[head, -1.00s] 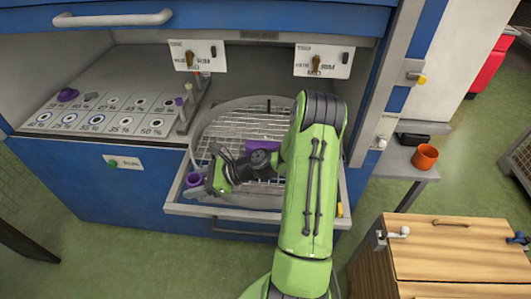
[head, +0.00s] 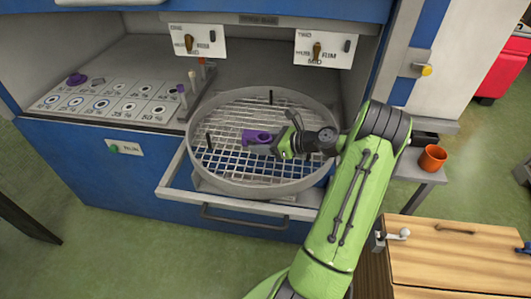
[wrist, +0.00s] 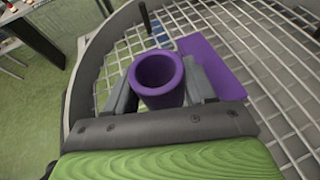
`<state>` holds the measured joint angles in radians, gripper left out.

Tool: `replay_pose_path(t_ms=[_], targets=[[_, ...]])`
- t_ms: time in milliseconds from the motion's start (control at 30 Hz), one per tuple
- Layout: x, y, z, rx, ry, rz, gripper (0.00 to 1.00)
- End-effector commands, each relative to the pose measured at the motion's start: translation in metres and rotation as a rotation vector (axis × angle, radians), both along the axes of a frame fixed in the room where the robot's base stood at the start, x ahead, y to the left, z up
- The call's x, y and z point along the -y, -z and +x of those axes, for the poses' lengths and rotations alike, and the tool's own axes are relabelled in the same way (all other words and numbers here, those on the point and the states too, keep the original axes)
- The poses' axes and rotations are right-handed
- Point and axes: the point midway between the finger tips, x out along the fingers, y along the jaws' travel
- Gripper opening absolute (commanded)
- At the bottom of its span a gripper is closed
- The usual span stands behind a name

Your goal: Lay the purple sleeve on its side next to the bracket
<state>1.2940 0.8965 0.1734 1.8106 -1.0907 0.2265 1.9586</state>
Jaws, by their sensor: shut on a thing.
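My gripper (head: 278,143) is shut on the purple sleeve (wrist: 157,72), over the round wire-grid turntable (head: 222,177). In the wrist view the sleeve is a short tube between the two fingers, its open end facing the camera; its lower part is hidden. The purple bracket (wrist: 212,65) lies on the grid just right of the sleeve in that view, partly behind the right finger. In the head view purple parts (head: 257,137) overlap at the fingertips, and I cannot tell clearly which is sleeve and which is bracket. Whether the sleeve touches the grid is unclear.
The turntable has a raised grey rim and thin black posts (head: 271,97), and sits over a pulled-out drawer (head: 250,209). Much of the grid is clear.

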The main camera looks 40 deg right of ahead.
Motion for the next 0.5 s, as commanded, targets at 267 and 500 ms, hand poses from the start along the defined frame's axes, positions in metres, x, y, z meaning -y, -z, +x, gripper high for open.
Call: replay_pose_path(t_ms=[267, 500], targets=[[0.000, 0.045, 0.000, 0.002, 0.000, 0.000, 0.15], [0.001, 0.046, 0.000, 0.002, 0.001, -0.003, 0.15]])
